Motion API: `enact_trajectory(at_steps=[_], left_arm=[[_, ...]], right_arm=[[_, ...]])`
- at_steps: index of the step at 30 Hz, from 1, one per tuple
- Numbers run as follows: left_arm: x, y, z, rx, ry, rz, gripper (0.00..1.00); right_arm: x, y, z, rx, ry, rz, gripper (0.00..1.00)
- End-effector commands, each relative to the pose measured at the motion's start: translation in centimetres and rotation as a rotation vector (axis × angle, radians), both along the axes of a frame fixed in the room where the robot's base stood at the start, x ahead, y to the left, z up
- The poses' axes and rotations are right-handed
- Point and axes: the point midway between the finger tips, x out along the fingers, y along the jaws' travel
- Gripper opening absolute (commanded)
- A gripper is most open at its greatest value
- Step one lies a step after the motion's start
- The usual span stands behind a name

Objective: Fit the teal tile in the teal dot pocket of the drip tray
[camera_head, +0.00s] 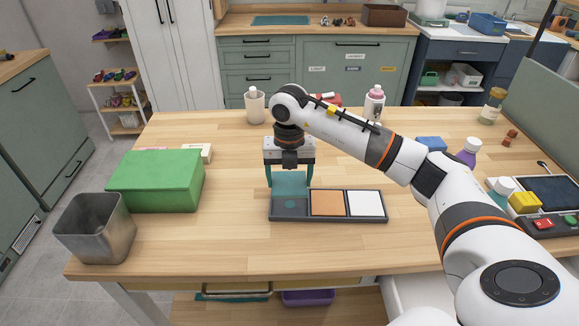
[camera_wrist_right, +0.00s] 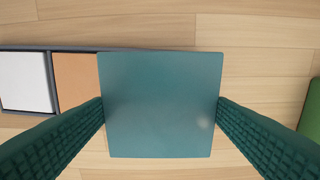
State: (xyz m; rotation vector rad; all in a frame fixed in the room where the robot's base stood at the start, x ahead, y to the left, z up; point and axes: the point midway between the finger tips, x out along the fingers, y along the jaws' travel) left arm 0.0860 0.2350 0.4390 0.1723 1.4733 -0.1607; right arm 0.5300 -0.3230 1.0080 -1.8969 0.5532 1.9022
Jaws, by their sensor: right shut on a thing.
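My right gripper (camera_head: 290,186) is shut on the teal tile (camera_head: 290,180), with a finger at each side edge. The tile also fills the middle of the right wrist view (camera_wrist_right: 160,105). It is held over the back of the left pocket of the dark drip tray (camera_head: 330,219). The pocket's teal dot (camera_head: 291,204) shows just in front of the tile in the head view; the tile hides this pocket in the wrist view. An orange tile (camera_head: 328,203) lies in the middle pocket and a white tile (camera_head: 365,203) in the right one. My left gripper is out of view.
A green box (camera_head: 155,181) and a metal bin (camera_head: 95,228) stand on the left of the wooden table. A cup (camera_head: 254,105) and a pink-capped bottle (camera_head: 374,103) stand at the back. The table in front of the tray is clear.

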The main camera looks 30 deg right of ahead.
Motion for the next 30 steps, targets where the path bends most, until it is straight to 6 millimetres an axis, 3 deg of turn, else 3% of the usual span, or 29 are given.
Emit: enact_trajectory(at_steps=[8, 22, 30], left_arm=[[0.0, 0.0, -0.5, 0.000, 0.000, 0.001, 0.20], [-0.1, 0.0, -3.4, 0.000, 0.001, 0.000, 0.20], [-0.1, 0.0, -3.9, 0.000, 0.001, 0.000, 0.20]], right_arm=[[0.0, -0.2, -0.6, 0.000, 0.000, -0.060, 0.49], [0.0, -0.2, -4.6, -0.001, -0.001, -0.057, 0.49], [0.0, -0.2, -5.3, 0.000, -0.001, -0.056, 0.49]])
